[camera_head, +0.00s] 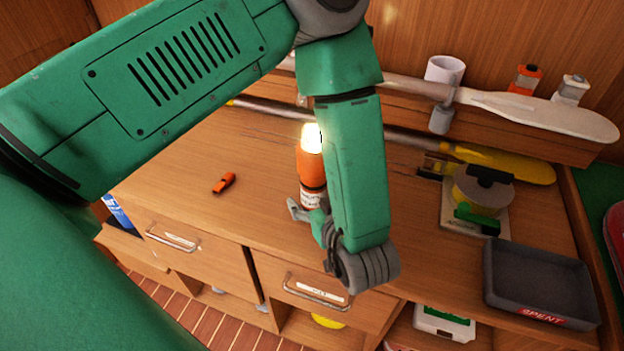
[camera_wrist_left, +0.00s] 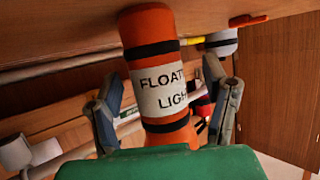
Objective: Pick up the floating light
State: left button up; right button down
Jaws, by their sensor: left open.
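The floating light (camera_head: 311,168) stands upright on the wooden worktop in the head view, orange with a glowing top and a white label. My left arm hides part of its right side. My left gripper (camera_head: 308,213) is low beside it, partly hidden by my own arm. In the left wrist view the light (camera_wrist_left: 158,88) lies between the two spread fingers of my left gripper (camera_wrist_left: 166,100), with a visible gap on each side. The gripper is open and does not hold it. My right gripper is not in view.
A small orange item (camera_head: 223,184) lies left on the worktop. Paddles (camera_head: 545,113) and a white cup (camera_head: 445,70) are along the back. Drawers (camera_head: 305,288) are below the front edge.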

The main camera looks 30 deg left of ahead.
aim_at(315, 159)
pick_arm(q)
jog(key=shift+w+a+f, duration=0.35)
jog(key=shift+w+f, duration=0.05)
jog(key=shift+w, duration=0.3)
jog(key=shift+a, duration=0.3)
grip_shut()
jog(key=shift+r, duration=0.25)
notch_tip(315, 159, up, 9)
jog(key=shift+r+p, duration=0.2)
jog(key=shift+p, duration=0.1)
jog(key=shift+d, duration=0.1)
